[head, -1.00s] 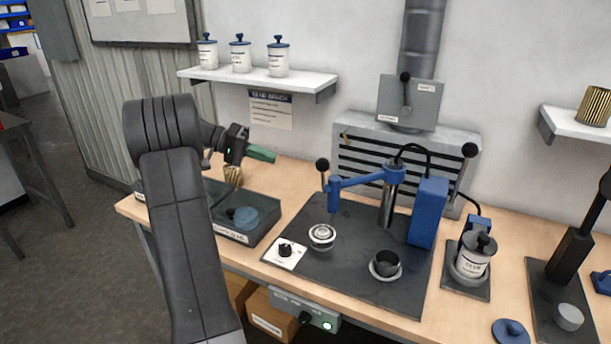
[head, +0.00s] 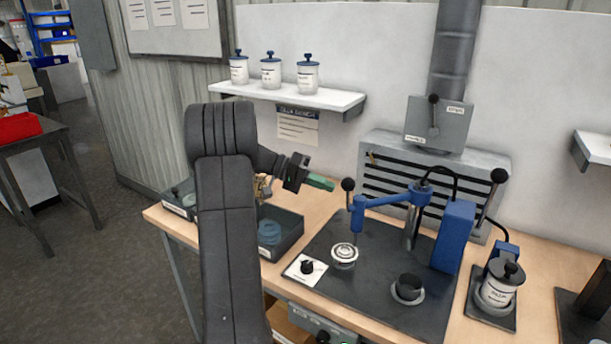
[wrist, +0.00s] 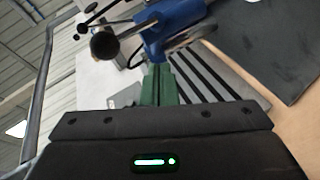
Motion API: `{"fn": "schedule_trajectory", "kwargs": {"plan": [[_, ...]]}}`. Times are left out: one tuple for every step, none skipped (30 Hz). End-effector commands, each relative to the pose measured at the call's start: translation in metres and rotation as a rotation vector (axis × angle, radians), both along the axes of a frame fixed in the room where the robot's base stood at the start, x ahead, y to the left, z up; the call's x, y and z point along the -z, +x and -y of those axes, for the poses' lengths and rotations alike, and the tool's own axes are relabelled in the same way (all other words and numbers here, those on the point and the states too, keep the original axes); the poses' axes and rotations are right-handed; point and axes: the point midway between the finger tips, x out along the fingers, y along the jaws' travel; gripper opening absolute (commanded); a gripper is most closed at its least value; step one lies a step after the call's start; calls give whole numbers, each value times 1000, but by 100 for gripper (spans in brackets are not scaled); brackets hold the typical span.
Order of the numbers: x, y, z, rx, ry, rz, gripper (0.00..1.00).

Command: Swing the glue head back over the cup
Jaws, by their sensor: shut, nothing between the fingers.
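The glue head (head: 357,206) is the blue end of a swing arm (head: 390,199) on a metal post. Its thin nozzle points down over a round white-and-silver part (head: 344,252) on the dark plate. A black ball knob (head: 348,184) stands up from the head; a dark ball knob also shows in the wrist view (wrist: 104,45). The dark cup (head: 409,286) sits in a pale ring to the right, away from the nozzle. My gripper (head: 322,182) has its green fingers shut and empty, just left of the knob. In the wrist view the fingers (wrist: 158,88) point towards the blue head.
A labelled jar (head: 499,284) stands at right. A slotted grey hood (head: 450,170) is behind. A shelf (head: 300,97) holds jars.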

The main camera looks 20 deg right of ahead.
Motion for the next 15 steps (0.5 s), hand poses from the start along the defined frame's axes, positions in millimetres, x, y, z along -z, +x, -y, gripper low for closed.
{"fn": "schedule_trajectory", "kwargs": {"plan": [[1,-6,9,4,1,-2,0],[4,-10,9,1,1,-2,0],[6,-15,9,0,1,-3,0],[8,-18,9,0,1,-3,0],[9,-22,10,1,1,-2,0],[11,-25,11,0,1,-2,0],[13,-28,11,0,1,-2,0],[14,-30,12,1,1,-1,0],[16,-33,12,1,1,-1,0],[16,-34,12,1,0,0,0],[17,-36,13,1,1,-1,0],[18,-37,13,1,1,-1,0],[19,-38,13,1,1,-1,0],[19,-39,13,0,0,-1,0],[20,-39,13,0,0,0,0]]}}
